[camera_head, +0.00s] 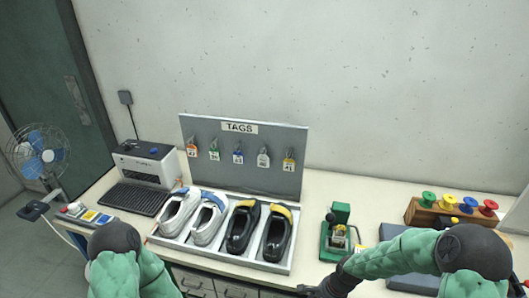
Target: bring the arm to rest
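My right arm comes in from the right in its green sleeve. My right gripper (318,290) is dark and sits at the bottom edge, in front of the table and right of the shoe tray. Its fingers are too small and cut off to tell open from shut, or whether they hold anything. My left arm shows only a dark joint and green sleeve at the lower left; its gripper is out of view. Two white shoes (192,217) with blue parts and two black shoes (257,232) with yellow parts lie in a pale tray (222,258).
A grey board (238,180) with several hanging tags stands behind the tray. A green device (338,235) stands right of the tray. A wooden rack (428,212) holds several coloured spools. A fan (40,152) is far left.

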